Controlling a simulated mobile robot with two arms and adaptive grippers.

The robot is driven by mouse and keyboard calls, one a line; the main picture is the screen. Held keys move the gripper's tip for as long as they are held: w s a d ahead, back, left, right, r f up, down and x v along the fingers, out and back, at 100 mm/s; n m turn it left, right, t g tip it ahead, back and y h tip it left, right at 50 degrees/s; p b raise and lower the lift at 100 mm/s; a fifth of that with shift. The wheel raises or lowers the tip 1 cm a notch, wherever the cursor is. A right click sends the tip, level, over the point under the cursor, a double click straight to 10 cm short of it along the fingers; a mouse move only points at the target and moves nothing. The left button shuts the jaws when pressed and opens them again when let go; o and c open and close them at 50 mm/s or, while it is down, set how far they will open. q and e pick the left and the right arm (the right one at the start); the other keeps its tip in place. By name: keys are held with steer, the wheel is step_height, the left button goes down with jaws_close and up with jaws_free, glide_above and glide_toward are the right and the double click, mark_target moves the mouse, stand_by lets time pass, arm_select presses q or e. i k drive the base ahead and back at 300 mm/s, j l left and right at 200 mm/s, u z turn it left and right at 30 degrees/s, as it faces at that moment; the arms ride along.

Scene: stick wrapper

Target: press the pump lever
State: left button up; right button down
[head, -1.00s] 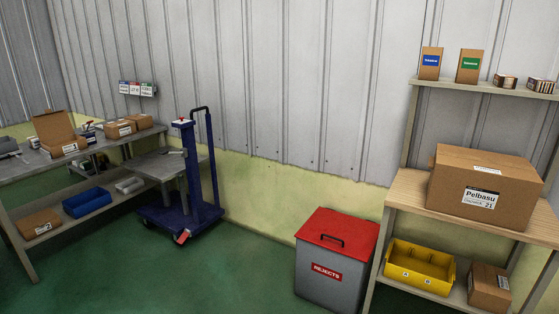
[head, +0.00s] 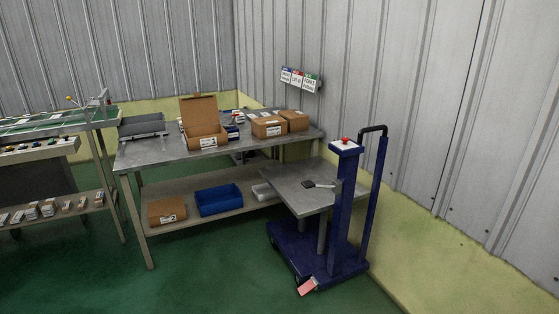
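A blue lift cart (head: 347,215) stands at the right of the workbench in the head view, with a grey platform (head: 283,190) and a black push handle (head: 373,129). A pinkish-red pedal (head: 307,286), which looks like the pump lever, sticks out low at the front of its base. A small red knob (head: 346,140) sits on top of the cart's post. A dark item and a light handled item lie on the platform, too small to tell. Neither of my grippers is in view.
A metal workbench (head: 165,150) holds an open carton (head: 203,125) and closed cartons (head: 269,127). A blue bin (head: 217,200) is on its lower shelf. Another bench (head: 98,125) stands at the left. The green floor (head: 215,285) before the cart is clear. The wall is close behind it.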

mark_target(309, 184)
steer(key=i+u, duration=0.25)
steer(key=i, duration=0.25)
steer(key=i+l+u, duration=0.25)
steer(key=i, duration=0.25)
steer(key=i+l+u, duration=0.1)
steer(key=i+u, duration=0.15)
steer(key=i, duration=0.25)
